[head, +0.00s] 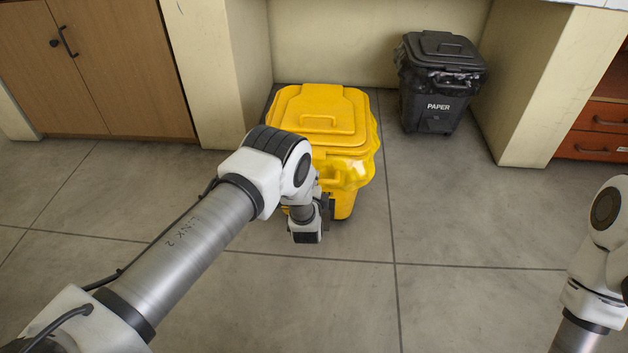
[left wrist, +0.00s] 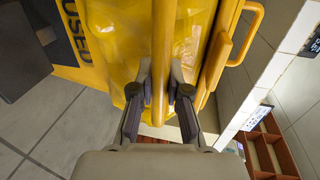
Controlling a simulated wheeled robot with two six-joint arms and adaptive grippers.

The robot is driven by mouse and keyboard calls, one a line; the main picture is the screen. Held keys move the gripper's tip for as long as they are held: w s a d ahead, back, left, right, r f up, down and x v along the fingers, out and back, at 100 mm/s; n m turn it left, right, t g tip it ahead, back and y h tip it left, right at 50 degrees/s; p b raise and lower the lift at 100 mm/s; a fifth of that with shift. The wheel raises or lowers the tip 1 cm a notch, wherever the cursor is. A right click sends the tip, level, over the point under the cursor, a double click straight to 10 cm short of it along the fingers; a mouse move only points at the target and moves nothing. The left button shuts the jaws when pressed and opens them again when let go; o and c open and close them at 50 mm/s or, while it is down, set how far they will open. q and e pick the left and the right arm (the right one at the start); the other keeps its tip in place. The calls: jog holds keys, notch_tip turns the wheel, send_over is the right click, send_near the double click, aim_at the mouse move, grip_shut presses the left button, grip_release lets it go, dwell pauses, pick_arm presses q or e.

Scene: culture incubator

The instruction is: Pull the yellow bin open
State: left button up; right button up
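The yellow bin (head: 345,203) stands on the floor at the middle of the head view, its lid (head: 295,105) down. The lid has a raised handle (head: 318,122), which also shows in the left wrist view (left wrist: 252,30). A yellow bag bulges below the lid. My left arm reaches to the bin's front, and its wrist hides part of that front. In the left wrist view my left gripper (left wrist: 162,78) has its fingers apart, one on each side of a yellow bar (left wrist: 163,45) on the bin; firm contact is not clear. My right gripper is out of view.
A black paper bin (head: 437,95) stands at the back right beside a cream cabinet wall (head: 535,90). A wooden cabinet (head: 120,70) is at the left, orange drawers (head: 597,130) at the right. The tiled floor before the bin is clear.

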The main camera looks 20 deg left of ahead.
pick_arm(q)
jog(key=o, duration=0.4)
jog(key=shift+o, duration=0.2)
jog(key=shift+s, duration=0.1)
jog(key=v, duration=1.1)
jog(key=shift+s+d, duration=0.2)
jog(key=shift+s, duration=0.15)
